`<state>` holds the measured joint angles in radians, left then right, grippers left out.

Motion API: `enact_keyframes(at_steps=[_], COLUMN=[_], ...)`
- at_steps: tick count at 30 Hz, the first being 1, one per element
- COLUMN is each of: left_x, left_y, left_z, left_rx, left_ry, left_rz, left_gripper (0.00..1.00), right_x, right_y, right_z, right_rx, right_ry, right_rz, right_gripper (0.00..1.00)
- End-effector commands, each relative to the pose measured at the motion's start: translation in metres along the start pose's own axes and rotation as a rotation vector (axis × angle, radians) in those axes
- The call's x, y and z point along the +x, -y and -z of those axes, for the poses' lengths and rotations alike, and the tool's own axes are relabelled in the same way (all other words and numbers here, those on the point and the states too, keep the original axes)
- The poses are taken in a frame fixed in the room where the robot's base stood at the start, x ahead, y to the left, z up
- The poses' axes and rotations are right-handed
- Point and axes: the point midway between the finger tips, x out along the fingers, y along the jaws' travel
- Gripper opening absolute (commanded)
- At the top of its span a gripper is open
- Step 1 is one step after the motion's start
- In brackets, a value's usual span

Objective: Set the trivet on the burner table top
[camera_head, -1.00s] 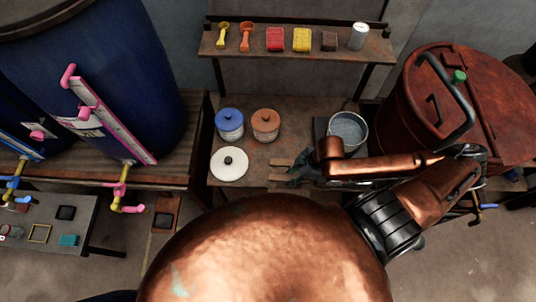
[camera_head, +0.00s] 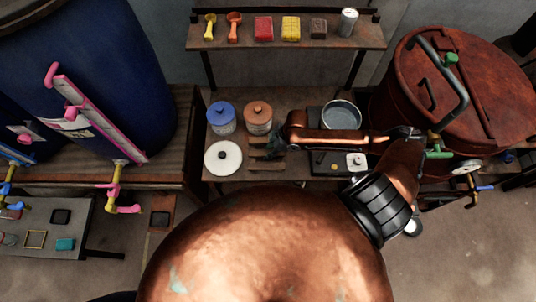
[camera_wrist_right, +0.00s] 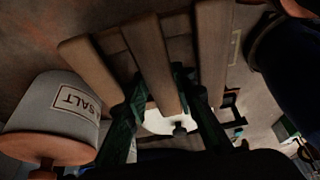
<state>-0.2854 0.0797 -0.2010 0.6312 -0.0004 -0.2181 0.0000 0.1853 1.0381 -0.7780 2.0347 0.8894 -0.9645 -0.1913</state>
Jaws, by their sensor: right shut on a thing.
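The trivet (camera_wrist_right: 152,62), a rack of brown wooden slats, is in my right gripper (camera_wrist_right: 160,90), whose dark green fingers are closed on its middle slat. In the head view my right gripper (camera_head: 272,149) is over the burner table top (camera_head: 300,100), and the trivet's slats (camera_head: 266,168) show beside it. The trivet is right of the white lid (camera_head: 223,158) and in front of the orange-lidded jar (camera_head: 258,118). I cannot tell whether it touches the table. My left gripper is not in view.
A blue-lidded jar (camera_head: 221,118) stands left. The salt jar (camera_wrist_right: 60,105) is close in the wrist view. A shelf (camera_head: 285,36) and a copper vat (camera_head: 455,90) are behind and right.

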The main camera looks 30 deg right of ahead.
Motion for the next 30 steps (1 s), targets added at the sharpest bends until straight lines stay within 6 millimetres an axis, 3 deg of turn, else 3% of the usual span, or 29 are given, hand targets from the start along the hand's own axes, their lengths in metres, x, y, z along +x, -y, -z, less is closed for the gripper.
enact_keyframes(at_steps=[8, 18, 19, 26, 30], left_x=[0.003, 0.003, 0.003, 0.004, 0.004], left_y=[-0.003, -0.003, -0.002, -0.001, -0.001], left_z=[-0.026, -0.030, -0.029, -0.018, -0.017], left_rx=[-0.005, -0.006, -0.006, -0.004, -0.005], left_ry=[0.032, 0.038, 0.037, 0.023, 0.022], left_rz=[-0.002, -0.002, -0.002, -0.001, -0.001], left_gripper=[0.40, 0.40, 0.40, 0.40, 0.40], right_x=[0.032, 0.034, 0.035, 0.034, 0.034], right_y=[-0.003, -0.003, -0.003, -0.003, -0.003], right_z=[-0.011, -0.012, -0.013, -0.013, -0.013], right_rx=[0.001, 0.000, 0.000, 0.000, 0.000], right_ry=[-0.001, 0.000, 0.000, 0.000, 0.000], right_rz=[0.000, 0.000, 0.000, 0.000, 0.000], right_gripper=[0.00, 0.00, 0.25, 0.41, 0.41])
